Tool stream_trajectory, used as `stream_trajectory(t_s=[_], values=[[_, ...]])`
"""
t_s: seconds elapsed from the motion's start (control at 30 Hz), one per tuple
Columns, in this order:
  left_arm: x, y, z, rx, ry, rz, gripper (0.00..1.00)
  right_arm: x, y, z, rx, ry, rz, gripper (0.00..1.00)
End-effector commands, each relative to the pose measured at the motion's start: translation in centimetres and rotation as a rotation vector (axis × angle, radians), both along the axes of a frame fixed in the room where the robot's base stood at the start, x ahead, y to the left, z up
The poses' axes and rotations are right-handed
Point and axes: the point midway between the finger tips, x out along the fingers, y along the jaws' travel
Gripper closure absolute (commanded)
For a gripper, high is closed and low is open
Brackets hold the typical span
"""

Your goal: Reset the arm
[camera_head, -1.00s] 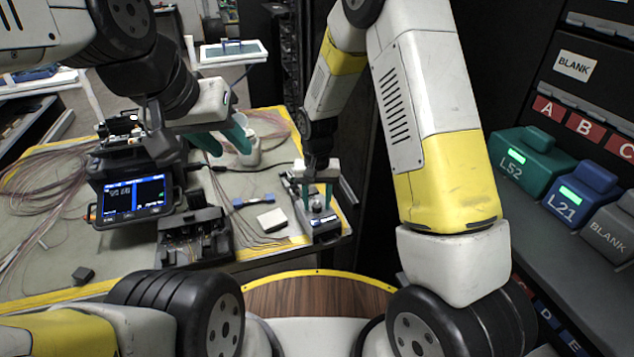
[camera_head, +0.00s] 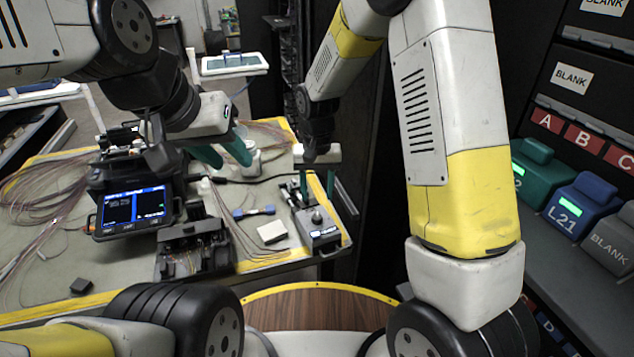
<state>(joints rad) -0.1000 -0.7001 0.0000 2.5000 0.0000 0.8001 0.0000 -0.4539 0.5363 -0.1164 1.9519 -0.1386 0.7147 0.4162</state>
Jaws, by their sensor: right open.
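My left gripper (camera_head: 223,154) reaches in from the left, with its green fingers spread apart and nothing seen between them. It hangs beside the splicer's right side, near a white container (camera_head: 250,160). My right gripper (camera_head: 317,184) points down at the table's right end. Its green fingers are apart, over or just behind a small grey device with a round knob (camera_head: 318,230). I see nothing held in it. The fusion splicer (camera_head: 135,208) stands on the table with its blue screen lit.
The grey table (camera_head: 60,265) has a yellow edge and loose fibre bundles. A dark fixture (camera_head: 192,250), a white block (camera_head: 271,232) and a blue clip (camera_head: 254,211) lie in front. A shelf with a green box (camera_head: 545,172) and a blue box (camera_head: 585,205) stands at right.

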Motion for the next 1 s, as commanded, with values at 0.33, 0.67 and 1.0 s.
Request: stream_trajectory(t_s=[0.33, 0.67, 1.0], values=[[0.0, 0.0, 0.0, 0.000, 0.000, 0.000, 0.64, -0.1, -0.2, 0.6, 0.006, -0.007, -0.002, 0.52], [0.0, 0.0, 0.0, 0.000, 0.000, 0.000, 0.64, -2.9, -4.9, 10.2, 0.107, -0.126, -0.016, 0.52], [0.0, 0.0, 0.0, 0.000, 0.000, 0.000, 0.64, -9.8, -10.3, 18.8, 0.185, -0.307, -0.010, 0.52]])
